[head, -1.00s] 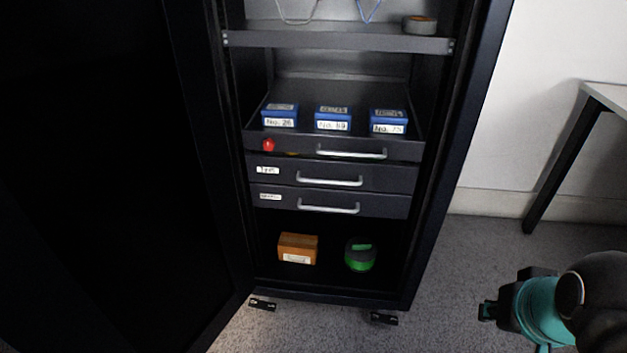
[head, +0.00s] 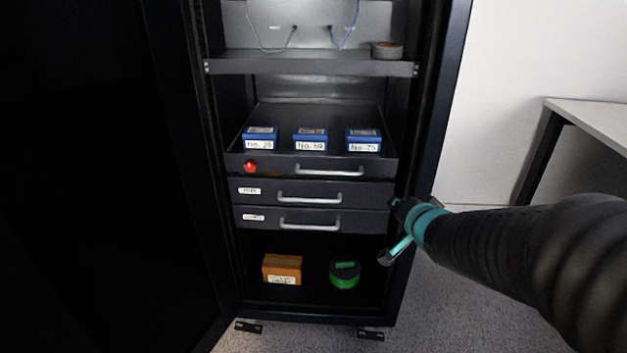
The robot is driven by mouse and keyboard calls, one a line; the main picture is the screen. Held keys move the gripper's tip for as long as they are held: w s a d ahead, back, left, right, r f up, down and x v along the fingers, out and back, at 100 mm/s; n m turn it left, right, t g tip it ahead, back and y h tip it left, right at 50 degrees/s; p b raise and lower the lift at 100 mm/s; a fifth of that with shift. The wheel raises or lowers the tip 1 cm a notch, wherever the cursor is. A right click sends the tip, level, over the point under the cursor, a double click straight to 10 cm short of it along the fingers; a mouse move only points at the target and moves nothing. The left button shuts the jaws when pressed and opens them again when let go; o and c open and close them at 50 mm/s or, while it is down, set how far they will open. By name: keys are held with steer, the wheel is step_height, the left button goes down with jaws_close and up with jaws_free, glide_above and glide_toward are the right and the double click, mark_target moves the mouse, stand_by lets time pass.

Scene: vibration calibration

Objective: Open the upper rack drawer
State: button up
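The rack has a stack of drawers with silver bar handles. My gripper (head: 391,231) is at the rack's right edge, right of the labelled drawers, fingers spread and empty. Whether it touches the rack frame cannot be told.
An orange-brown box (head: 282,269) and a green round object (head: 345,275) stand in the bottom bay. The dark rack door (head: 90,180) stands open at left. A table (head: 590,122) is at right.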

steer(key=w+a+f+m+y, duration=0.1)
steer(key=w+a+f+y, duration=0.2)
steer(key=a+y, duration=0.1)
steer(key=m+g+y, duration=0.1)
steer(key=m+y, duration=0.1)
steer(key=y, duration=0.4)
glide_toward(311, 201)
steer(key=b+x, duration=0.1)
steer(key=x, duration=0.9)
steer(key=shift+w+f, duration=0.1)
steer(key=shift+w, duration=0.15)
jaws_close()
